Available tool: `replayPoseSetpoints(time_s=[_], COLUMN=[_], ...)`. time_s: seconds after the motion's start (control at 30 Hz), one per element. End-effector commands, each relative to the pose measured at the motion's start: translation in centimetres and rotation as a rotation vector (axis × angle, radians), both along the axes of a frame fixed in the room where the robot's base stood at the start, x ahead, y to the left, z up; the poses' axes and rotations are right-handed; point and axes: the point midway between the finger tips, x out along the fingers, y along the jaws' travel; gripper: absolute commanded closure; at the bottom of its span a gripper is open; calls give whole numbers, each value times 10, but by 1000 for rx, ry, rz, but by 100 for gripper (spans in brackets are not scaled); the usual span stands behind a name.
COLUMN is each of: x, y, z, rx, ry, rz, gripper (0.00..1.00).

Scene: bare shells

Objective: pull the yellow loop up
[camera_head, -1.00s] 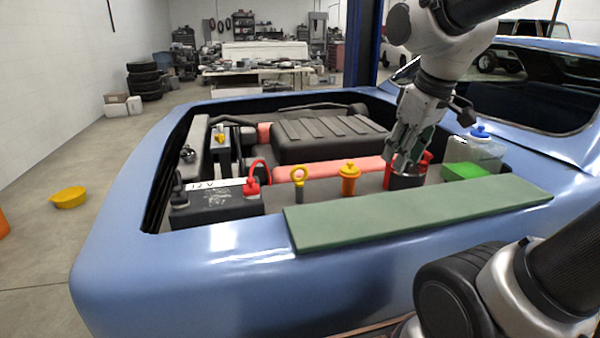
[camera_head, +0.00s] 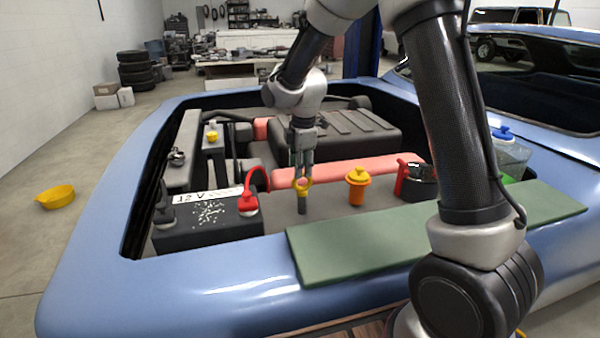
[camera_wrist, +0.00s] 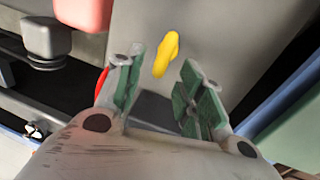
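The yellow loop (camera_head: 302,184) stands upright on top of a short grey tube in the engine bay, between the battery and the orange cap. My gripper (camera_head: 303,170) points down right above it, its fingertips close to the top of the loop. In the wrist view the yellow loop (camera_wrist: 166,53) lies beyond and between the tips of my green-padded fingers (camera_wrist: 158,85), with a gap between the pads. My gripper is open and holds nothing. I cannot tell whether a fingertip touches the loop.
The black battery (camera_head: 208,223) with a red cable clamp (camera_head: 249,200) stands to the left. An orange cap (camera_head: 356,186) and a dark pot with a red handle (camera_head: 417,180) stand to the right. A green mat (camera_head: 350,252) covers the near fender.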

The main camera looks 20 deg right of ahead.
Motion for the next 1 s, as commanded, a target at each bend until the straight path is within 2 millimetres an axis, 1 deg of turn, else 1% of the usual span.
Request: replayPoseSetpoints(time_s=[0.03,0.1,0.2,0.5,0.57,0.7,0.73,0.93,1.0], x=[1,3,4,5,5,5,5,5,6], y=[0,0,0,0,0,0,0,0,0], z=[-8,-17,-24,-27,-27,-27,-27,-26,-21], rx=[-1,-1,-1,1,1,1,1,0,0], ry=[3,2,2,0,0,0,0,-1,-2], rz=[0,-1,-2,-3,-3,-3,-3,-2,-2], gripper=[62,62,62,62,71,97,100,100,100])
